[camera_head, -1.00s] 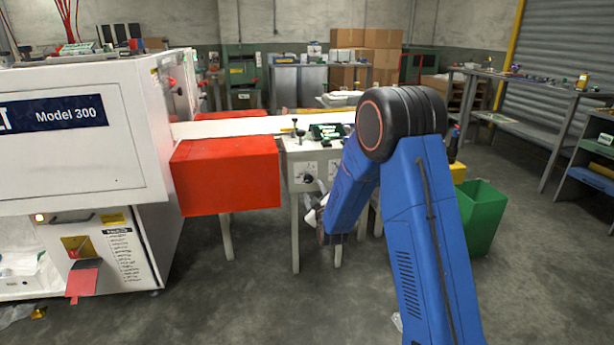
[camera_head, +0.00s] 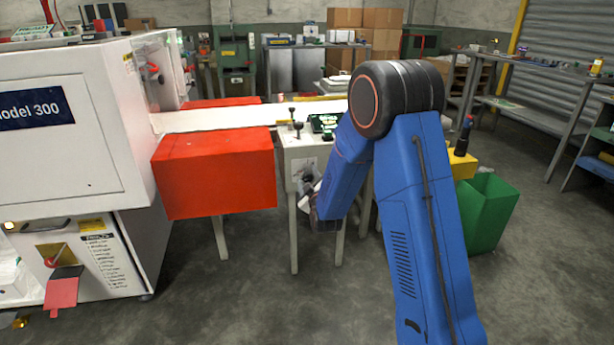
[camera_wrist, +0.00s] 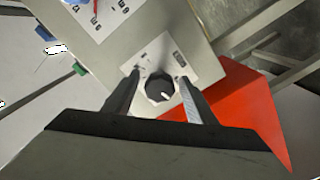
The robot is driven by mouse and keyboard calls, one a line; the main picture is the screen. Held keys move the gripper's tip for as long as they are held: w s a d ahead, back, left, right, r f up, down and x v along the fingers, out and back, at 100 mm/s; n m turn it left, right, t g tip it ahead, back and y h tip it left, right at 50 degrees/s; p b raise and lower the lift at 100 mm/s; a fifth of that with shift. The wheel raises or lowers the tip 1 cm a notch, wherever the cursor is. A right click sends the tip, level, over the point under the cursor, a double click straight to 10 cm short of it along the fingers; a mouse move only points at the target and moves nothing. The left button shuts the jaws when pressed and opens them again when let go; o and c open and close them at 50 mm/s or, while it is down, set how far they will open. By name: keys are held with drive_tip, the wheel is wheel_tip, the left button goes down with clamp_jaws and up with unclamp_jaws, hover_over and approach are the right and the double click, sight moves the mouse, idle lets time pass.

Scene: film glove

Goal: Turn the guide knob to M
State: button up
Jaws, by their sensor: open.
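In the wrist view a round black knob (camera_wrist: 160,89) with a white pointer mark sits on a pale label plate (camera_wrist: 152,62) on the machine's panel. The plate's lettering is too small to read. My gripper (camera_wrist: 158,79) is open, with one finger on each side of the knob. I cannot tell whether either finger touches it. In the head view my gripper (camera_head: 309,183) is by the front of the white cabinet (camera_head: 305,150), and the knob cannot be made out there.
A second dial plate with a red pointer (camera_wrist: 98,12) lies beyond the knob. A red box (camera_head: 215,175) stands left of the cabinet and also shows in the wrist view (camera_wrist: 245,105). A green bin (camera_head: 487,212) stands at right, with open floor in front.

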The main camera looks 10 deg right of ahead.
drive_tip(key=shift+c, duration=0.2)
drive_tip(key=c, duration=1)
